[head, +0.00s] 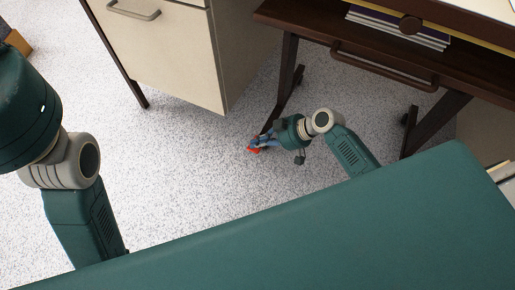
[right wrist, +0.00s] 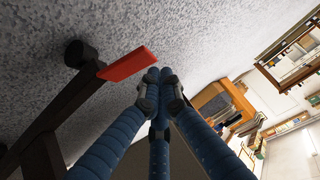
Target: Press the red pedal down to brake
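The red pedal (head: 253,150) is small and sits low by the foot of a dark desk leg in the head view. In the right wrist view the red pedal (right wrist: 128,64) is a flat red bar joined to the dark leg. My right gripper (head: 262,144) is right at the pedal in the head view and partly covers it. In the right wrist view the blue fingers of my right gripper (right wrist: 157,76) are drawn together at the tips, with nothing seen between them. The tips appear just beside the pedal's end; I cannot tell whether they touch. My left gripper is out of view.
A dark wooden desk (head: 385,68) with a handled drawer stands at the upper right. A cream cabinet (head: 175,50) stands left of it. A black caster (right wrist: 80,53) is at the leg's end. The speckled grey floor (head: 190,150) in front is clear.

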